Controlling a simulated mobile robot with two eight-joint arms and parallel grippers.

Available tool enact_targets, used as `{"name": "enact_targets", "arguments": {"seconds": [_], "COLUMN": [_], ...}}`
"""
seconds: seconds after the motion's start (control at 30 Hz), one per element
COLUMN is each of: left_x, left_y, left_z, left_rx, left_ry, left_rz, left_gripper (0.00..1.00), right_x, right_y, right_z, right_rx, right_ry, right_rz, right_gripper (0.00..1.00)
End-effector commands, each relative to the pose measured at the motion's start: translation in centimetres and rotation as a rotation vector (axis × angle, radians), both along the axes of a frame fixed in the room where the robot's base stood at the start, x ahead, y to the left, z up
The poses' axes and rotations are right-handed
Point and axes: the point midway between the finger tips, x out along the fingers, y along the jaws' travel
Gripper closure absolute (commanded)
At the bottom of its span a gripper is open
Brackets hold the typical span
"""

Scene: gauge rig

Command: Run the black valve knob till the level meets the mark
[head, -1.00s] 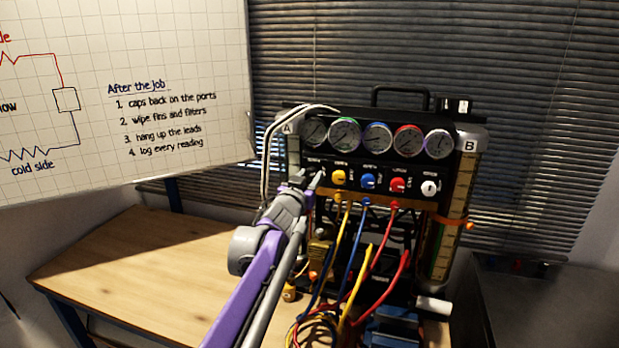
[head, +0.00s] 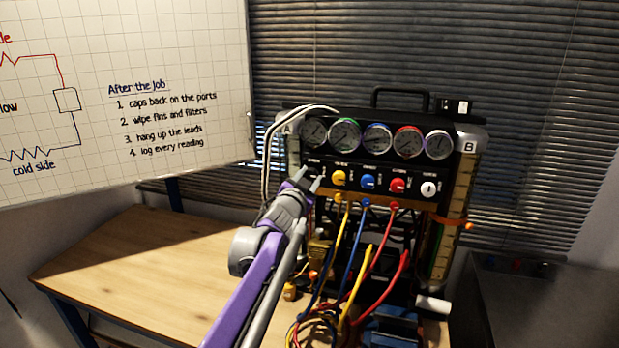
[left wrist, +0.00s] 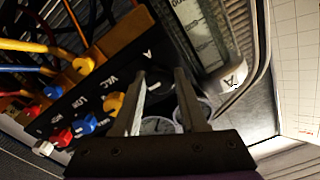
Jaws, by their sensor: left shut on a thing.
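The black valve knob (left wrist: 154,84) is at the left end of the knob row, with a pale pointer line on its face in the left wrist view. My left gripper (left wrist: 160,88) is shut on it, one finger on each side. In the head view my left gripper (head: 311,181) covers most of that knob. Sight column A (left wrist: 196,28) shows a scale in the left wrist view; its level is too unclear to read. Column B (head: 441,250) at the right of the rig has a scale, a greenish strip and an orange marker (head: 452,220). My right gripper is not in view.
Yellow (head: 339,178), blue (head: 368,182), red (head: 398,186) and white (head: 429,189) knobs stand right of my gripper, below several round gauges. Coloured hoses (head: 372,255) hang in front of the rig. The wooden bench (head: 150,255) is clear at left.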

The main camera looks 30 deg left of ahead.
Motion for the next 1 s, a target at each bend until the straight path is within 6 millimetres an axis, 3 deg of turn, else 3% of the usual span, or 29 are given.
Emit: {"name": "enact_targets", "arguments": {"seconds": [0.03, 0.07, 0.2, 0.57, 0.67, 1.0], "left_x": [0.0, 0.0, 0.0, -0.4, -1.4, -7.5], "left_y": [0.0, 0.0, 0.0, -0.1, -0.3, -1.7], "left_z": [0.0, 0.0, 0.0, 0.0, -0.1, -0.2], "left_rx": [0.001, 0.001, 0.0, -0.002, -0.002, -0.001], "left_ry": [0.0, 0.0, 0.0, 0.0, 0.0, 0.001], "left_rz": [0.0, 0.0, 0.0, 0.0, 0.0, 0.002], "left_gripper": [1.0, 0.53, 0.28, 0.28, 0.28, 0.28], "right_x": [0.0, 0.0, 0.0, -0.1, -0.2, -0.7], "right_y": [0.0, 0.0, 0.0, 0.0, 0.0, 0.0], "right_z": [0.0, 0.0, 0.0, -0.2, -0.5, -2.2], "right_rx": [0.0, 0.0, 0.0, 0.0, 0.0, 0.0], "right_ry": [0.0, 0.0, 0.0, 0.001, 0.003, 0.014], "right_rz": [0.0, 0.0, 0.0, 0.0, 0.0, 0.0], "right_gripper": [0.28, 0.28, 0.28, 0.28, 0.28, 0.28]}}
